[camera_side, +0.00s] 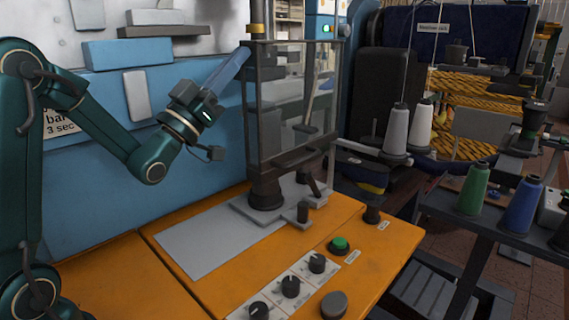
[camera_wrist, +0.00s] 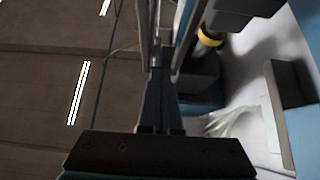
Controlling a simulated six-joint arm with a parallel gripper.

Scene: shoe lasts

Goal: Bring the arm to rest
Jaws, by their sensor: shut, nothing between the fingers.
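My gripper (camera_side: 242,54) is raised in the left half of the side view, pointing up and to the right. Its fingers look bluish there and overlap the left edge of a framed clear guard (camera_side: 290,95) in the picture; I cannot tell whether they touch it. In the wrist view my gripper (camera_wrist: 156,62) points up the picture, its fingers together and nothing held between them. Beyond it are a dark ceiling with bright strips and parts of a machine. No shoe last can be made out.
An orange bench (camera_side: 375,262) with a grey plate (camera_side: 205,247), black knobs and a green button (camera_side: 339,244) lies below. A blue machine body (camera_side: 100,200) stands behind my arm. Thread cones (camera_side: 397,130) and a dark side table (camera_side: 450,215) are at right.

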